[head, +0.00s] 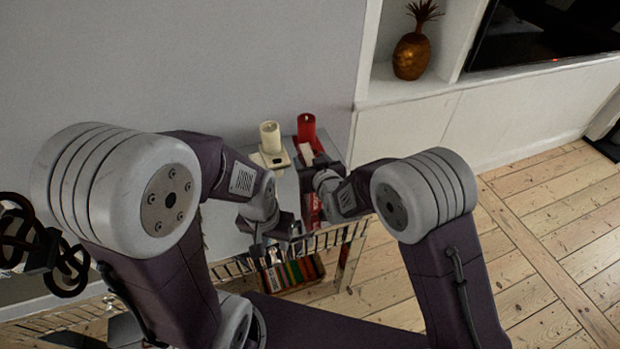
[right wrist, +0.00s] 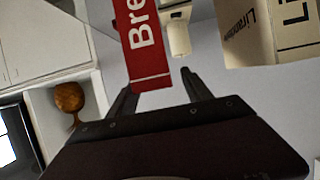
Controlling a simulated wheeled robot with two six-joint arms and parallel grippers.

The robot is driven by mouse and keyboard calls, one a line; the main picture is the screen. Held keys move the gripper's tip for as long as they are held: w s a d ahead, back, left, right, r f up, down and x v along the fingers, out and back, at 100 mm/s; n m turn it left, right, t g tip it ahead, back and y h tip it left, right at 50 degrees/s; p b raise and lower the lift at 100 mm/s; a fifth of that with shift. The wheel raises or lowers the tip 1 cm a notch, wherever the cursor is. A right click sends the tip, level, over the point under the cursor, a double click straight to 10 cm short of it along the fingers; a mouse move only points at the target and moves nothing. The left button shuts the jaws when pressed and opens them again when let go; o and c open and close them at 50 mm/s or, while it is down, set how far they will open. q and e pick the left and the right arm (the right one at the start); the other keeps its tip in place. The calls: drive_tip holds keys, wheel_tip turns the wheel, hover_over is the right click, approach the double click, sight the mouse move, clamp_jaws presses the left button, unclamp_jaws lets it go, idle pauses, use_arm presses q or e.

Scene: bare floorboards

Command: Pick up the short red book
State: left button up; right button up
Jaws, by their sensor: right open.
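The red book with white lettering "Bre" (right wrist: 147,45) shows in the right wrist view, its near end lying between the fingers of my right gripper (right wrist: 160,90). The gripper is open, and I cannot tell whether either finger touches the book. In the head view, my right gripper (head: 310,163) is over the narrow table, and a red book (head: 314,211) shows partly below it, mostly hidden by my arm. My left gripper (head: 265,243) is lower, near the table's front edge. Its fingers are too small and dark to read.
A cream book (right wrist: 273,30) with dark lettering is at the right wrist view's upper right. Several books (head: 290,273) stand below the tabletop. A pineapple ornament (head: 411,52) sits on a shelf. Floor at right is clear.

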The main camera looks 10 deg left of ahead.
drive_tip(key=shift+x, duration=0.85)
drive_tip(key=shift+s+d, duration=0.1)
drive_tip(key=shift+d, duration=0.05)
clamp_jaws()
idle(0.5)
